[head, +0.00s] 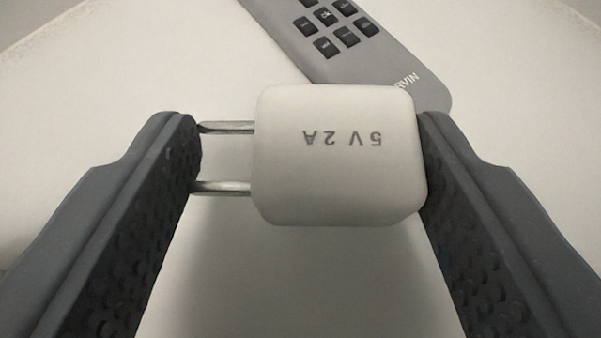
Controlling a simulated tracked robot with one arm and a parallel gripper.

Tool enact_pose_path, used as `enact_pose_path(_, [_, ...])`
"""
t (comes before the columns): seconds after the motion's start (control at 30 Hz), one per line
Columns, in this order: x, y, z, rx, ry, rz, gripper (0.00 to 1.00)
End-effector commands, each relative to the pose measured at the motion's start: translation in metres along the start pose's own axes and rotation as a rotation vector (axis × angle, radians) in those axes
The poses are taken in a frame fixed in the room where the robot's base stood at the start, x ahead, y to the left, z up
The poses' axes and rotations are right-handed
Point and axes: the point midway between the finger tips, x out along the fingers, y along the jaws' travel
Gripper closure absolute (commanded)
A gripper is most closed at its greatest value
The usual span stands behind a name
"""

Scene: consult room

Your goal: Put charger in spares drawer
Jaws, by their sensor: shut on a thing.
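The charger (335,180) is a white rounded block with two metal prongs on its left and the text "5V 2A" upside down on its face. My gripper (312,160) is shut on it. The left finger touches the tips of the prongs, and the right finger touches the right side of the white body. How far the charger is above the pale surface below cannot be told. No drawer shows in this view.
A grey remote control (365,55) with dark buttons lies on the pale surface (130,75) just beyond the charger, partly cut off by the top edge. The surface left of the remote is clear.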

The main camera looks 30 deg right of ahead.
Motion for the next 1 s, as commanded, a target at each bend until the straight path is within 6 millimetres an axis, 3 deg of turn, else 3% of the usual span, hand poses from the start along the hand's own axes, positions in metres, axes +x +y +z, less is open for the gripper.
enact_pose_path(0.47, [0.004, 0.002, 0.012, -0.002, -0.004, 0.002, 0.66])
enact_pose_path(0.5, [0.004, 0.002, 0.012, -0.002, -0.004, 0.002, 0.39])
enact_pose_path(0.57, [0.004, 0.002, 0.012, -0.002, -0.005, 0.002, 0.22])
enact_pose_path(1.0, [0.003, 0.001, 0.008, -0.002, -0.005, 0.0, 0.22])
